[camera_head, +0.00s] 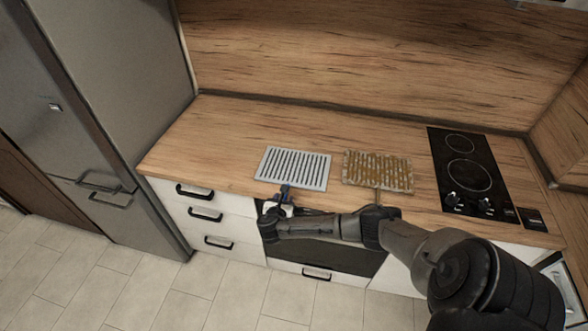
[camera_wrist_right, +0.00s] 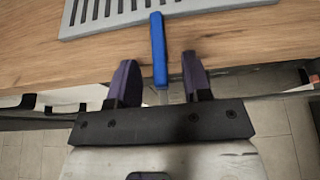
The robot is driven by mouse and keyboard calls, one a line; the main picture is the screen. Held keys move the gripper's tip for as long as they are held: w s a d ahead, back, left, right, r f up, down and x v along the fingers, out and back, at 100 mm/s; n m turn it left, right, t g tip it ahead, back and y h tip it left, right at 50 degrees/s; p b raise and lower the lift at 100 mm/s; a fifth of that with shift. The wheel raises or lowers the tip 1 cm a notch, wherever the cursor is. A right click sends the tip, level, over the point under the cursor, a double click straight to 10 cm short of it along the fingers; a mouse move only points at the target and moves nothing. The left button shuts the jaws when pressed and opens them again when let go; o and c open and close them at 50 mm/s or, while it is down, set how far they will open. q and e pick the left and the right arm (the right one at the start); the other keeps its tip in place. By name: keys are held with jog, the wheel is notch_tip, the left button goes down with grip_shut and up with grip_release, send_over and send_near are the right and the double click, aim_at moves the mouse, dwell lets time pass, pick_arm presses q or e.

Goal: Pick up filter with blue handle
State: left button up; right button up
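The filter with the blue handle is a light grey slotted panel (camera_head: 293,167) lying on the wooden counter near its front edge. Its blue handle (camera_wrist_right: 158,50) points over the counter's front edge and shows between the fingers in the right wrist view. My right gripper (camera_wrist_right: 158,82) is open, with one dark finger on each side of the handle and visible gaps to both. In the head view my right gripper (camera_head: 284,196) is at the handle, in front of the counter. My left gripper is not in view.
A brown, dirty-looking filter (camera_head: 378,171) lies to the right on the counter (camera_head: 230,140). A black cooktop (camera_head: 467,172) is further right. Drawers with black handles (camera_head: 205,215) and an oven front are below. A fridge (camera_head: 110,90) stands left.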

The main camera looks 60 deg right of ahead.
grip_shut()
jog(key=shift+r, duration=0.1)
dwell(0.4)
